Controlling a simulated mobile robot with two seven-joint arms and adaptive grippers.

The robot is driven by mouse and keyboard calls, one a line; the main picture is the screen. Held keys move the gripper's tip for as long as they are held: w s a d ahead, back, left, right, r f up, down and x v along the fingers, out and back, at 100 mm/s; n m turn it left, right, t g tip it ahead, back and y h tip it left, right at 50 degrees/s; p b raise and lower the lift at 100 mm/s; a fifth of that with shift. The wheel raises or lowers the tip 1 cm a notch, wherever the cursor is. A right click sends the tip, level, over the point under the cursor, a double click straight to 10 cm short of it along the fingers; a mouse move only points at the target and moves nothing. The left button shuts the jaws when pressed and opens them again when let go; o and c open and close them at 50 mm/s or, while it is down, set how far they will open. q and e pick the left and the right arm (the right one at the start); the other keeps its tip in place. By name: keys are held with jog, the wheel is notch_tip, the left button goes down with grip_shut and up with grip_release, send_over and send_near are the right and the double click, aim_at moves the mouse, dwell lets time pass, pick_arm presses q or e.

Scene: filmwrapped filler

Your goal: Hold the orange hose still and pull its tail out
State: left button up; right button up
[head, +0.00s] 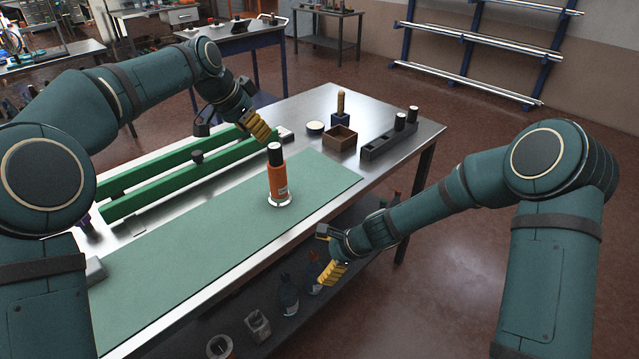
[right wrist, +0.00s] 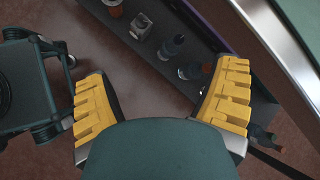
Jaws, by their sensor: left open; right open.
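The orange hose (head: 277,182) stands upright on the green mat (head: 190,233) on the workbench, as a short orange cylinder with a white label. A black end (head: 275,154) sticks up from its top, and a pale ring (head: 279,201) surrounds its foot. My left gripper (head: 266,134) is open and empty, just behind and above the hose's top, apart from it as far as I can tell. My right gripper (head: 331,275) is open and empty, beyond the bench's front edge and lower than the top. Its yellow fingers (right wrist: 162,108) are spread wide in the right wrist view.
Green rails (head: 170,187) lie along the bench's back left. A wooden box (head: 340,139), a dark holder with a wooden-handled tool (head: 341,108), a round pale lid (head: 315,128) and a grey block with black pegs (head: 388,136) stand at the far right end. Bottles (head: 288,295) stand on the lower shelf.

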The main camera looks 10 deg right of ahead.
aim_at(286, 185)
jog(key=w+r+m+t+y, duration=0.35)
jog(key=w+r+m, duration=0.35)
jog(key=w+r, duration=0.55)
jog(key=shift+t, duration=0.35)
jog(key=x, duration=0.7)
jog(key=r+x, duration=0.1)
jog(key=x, duration=0.3)
jog(key=shift+a+f, duration=0.1)
jog(key=shift+a, duration=0.4)
